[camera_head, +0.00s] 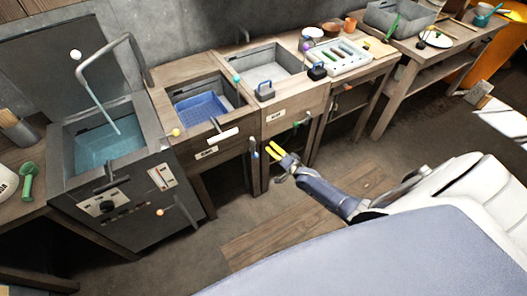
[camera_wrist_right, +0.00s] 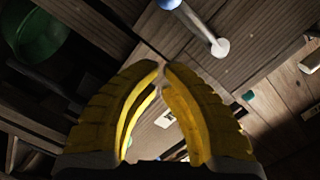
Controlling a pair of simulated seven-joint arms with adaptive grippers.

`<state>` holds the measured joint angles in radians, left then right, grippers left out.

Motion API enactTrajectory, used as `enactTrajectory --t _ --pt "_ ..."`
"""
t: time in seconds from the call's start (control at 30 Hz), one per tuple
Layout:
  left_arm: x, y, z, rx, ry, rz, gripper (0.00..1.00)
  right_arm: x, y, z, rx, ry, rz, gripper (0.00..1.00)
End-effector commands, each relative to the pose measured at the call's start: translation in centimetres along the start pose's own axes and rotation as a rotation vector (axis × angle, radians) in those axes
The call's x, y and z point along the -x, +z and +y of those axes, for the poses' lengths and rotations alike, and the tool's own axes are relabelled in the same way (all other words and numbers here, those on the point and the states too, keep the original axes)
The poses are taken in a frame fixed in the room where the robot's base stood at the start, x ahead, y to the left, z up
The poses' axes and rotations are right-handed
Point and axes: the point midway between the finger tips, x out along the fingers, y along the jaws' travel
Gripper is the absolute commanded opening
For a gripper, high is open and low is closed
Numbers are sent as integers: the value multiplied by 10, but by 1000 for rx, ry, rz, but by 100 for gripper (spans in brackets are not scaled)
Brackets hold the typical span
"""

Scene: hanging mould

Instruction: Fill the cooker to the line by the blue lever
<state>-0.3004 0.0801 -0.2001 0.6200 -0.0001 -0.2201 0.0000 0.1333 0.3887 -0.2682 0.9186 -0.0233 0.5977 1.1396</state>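The cooker (camera_head: 133,215) is the dark grey unit at the left of the head view, with a bluish pool of water (camera_head: 103,150) in its open top. A pale blue stream (camera_head: 106,112) runs from the bent pipe (camera_head: 82,70) down into it. I cannot make out the fill line. A small blue lever (camera_head: 254,149) hangs at the bench front; a blue rod with a pale end (camera_wrist_right: 199,24) shows ahead in the right wrist view. My right gripper (camera_head: 271,149) is just right of the lever, apart from it. Its yellow fingers (camera_wrist_right: 162,66) nearly meet at the tips, empty.
A blue basket (camera_head: 201,109) sits in the middle basin, with another basin (camera_head: 272,68) to its right. A white-handled lever (camera_head: 223,135) and an orange-tipped lever (camera_head: 160,212) stick out in front. The floor (camera_head: 225,210) before the benches is clear.

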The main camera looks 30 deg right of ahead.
Motion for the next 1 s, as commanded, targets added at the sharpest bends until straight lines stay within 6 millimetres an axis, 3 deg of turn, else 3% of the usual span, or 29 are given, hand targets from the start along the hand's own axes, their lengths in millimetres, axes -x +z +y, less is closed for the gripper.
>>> enactTrajectory --t 0.13,0.3,0.5,1.0 --pt "0 0 0 0 0 0 0 -18 2 0 0 1 0 0" --pt "0 0 0 0 0 1 0 -21 23 0 -1 0 -1 0" --pt "0 0 0 0 0 1 0 -24 35 0 0 0 0 0" --pt "0 -1 0 0 0 1 0 -24 39 0 0 0 0 0"
